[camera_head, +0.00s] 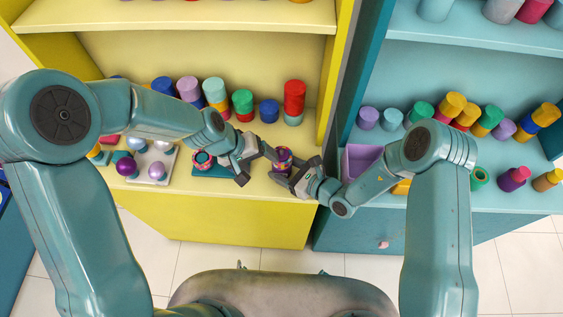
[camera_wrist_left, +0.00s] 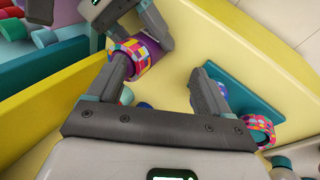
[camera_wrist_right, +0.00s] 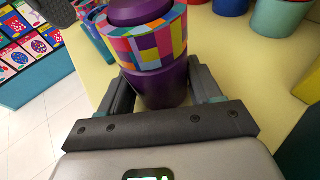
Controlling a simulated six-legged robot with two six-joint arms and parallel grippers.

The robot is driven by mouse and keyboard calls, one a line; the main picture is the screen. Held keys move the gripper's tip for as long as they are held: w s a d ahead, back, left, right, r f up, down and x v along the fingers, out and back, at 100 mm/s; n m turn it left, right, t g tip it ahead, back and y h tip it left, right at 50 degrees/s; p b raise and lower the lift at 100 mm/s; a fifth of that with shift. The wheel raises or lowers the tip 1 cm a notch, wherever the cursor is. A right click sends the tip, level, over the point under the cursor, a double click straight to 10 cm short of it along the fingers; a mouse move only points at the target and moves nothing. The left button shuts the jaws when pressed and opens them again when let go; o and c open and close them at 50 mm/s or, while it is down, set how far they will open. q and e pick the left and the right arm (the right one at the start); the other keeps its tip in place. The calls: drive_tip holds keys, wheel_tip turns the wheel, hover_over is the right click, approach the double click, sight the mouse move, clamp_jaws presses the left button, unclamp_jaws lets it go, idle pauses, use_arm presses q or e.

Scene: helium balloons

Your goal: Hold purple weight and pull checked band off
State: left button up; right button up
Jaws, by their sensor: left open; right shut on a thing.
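The purple weight (camera_wrist_right: 166,85) stands upright with the multicoloured checked band (camera_wrist_right: 150,45) around its upper part; a purple knob shows above the band. My right gripper (camera_wrist_right: 162,88) is shut on the weight's purple body below the band. In the head view the weight (camera_head: 283,153) is near the yellow shelf's front edge. My left gripper (camera_head: 256,165) is open and empty, just left of the weight. In the left wrist view, one left finger overlaps the band (camera_wrist_left: 133,58); I cannot tell if they touch. The other finger is apart from it.
A teal tray (camera_head: 208,172) left of the weight holds another checked band (camera_wrist_left: 258,130). Further left, a pale board (camera_head: 155,158) holds several balls. Coloured cylinders (camera_head: 243,102) line the back of the yellow shelf. A purple bin (camera_head: 358,160) stands on the right, blue shelf.

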sight(279, 153)
use_arm(q)
drive_tip(key=w+r+n, duration=0.1)
drive_tip(key=n, duration=0.3)
drive_tip(key=w+d+r+n+g+h, duration=0.1)
drive_tip(key=n, duration=0.4)
drive_tip(key=w+r+n+g, duration=0.1)
drive_tip(key=w+n, duration=0.1)
drive_tip(key=n, duration=0.3)
drive_tip(key=shift+w+d+h, duration=0.1)
drive_tip(key=shift+d+h, duration=0.25)
drive_tip(key=shift+h, duration=0.05)
drive_tip(key=shift+s+d+f+n, duration=0.2)
drive_tip(key=shift+d+f+n, duration=0.15)
drive_tip(key=shift+n, duration=0.15)
drive_tip(key=shift+x, duration=3.25)
drive_tip(key=c, duration=0.4)
drive_tip(key=c, duration=0.5)
